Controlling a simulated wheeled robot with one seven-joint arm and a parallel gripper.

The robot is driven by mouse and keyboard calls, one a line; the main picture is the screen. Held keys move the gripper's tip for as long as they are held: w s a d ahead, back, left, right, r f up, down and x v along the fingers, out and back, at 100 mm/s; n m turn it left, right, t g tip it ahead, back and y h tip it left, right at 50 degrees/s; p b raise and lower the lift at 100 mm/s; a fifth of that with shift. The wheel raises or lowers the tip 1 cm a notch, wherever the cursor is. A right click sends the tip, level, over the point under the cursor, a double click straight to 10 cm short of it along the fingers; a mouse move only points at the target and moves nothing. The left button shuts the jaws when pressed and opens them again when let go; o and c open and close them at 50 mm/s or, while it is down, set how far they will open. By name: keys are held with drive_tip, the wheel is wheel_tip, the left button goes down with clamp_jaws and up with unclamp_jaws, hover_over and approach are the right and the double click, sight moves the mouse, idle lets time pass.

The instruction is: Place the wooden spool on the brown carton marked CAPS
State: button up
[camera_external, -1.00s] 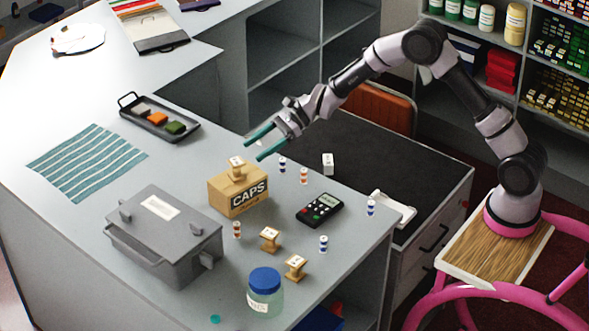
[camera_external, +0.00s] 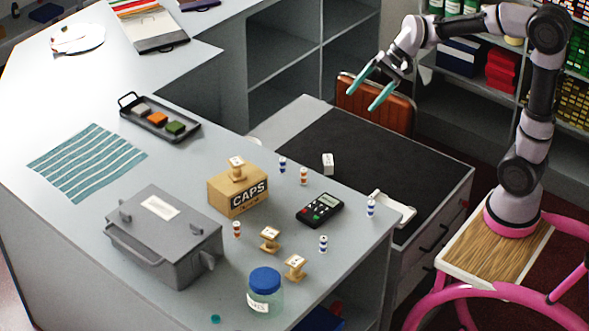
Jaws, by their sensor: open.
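The brown carton marked CAPS (camera_external: 231,199) stands on the grey counter, right of a grey metal box. A wooden spool (camera_external: 237,169) stands upright on top of the carton, near its back edge. Two similar wooden spools, one (camera_external: 270,239) and another (camera_external: 295,267), stand on the counter in front of the carton. My gripper (camera_external: 367,91) has teal fingers. It is open and empty, raised in the air over the far side of the black mat, well away from the carton and all the spools.
A tray (camera_external: 160,118) and a striped cloth (camera_external: 87,162) lie further back. The black mat (camera_external: 370,160) is mostly bare.

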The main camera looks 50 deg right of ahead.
drive_tip(key=s+d+n+t+h, duration=0.1)
drive_tip(key=s+d+n+h, duration=0.1)
drive_tip(key=s+d, duration=0.4)
drive_tip(key=s+d+n+t+h, duration=0.1)
drive_tip(key=s+d+n+h, duration=0.2)
drive_tip(key=s, duration=0.9)
drive_tip(key=d, duration=0.3)
drive_tip(key=shift+s+d+r+n+t, duration=0.25)
drive_tip(key=shift+s+r+n+t, duration=0.05)
drive_tip(key=shift+n+t, duration=0.1)
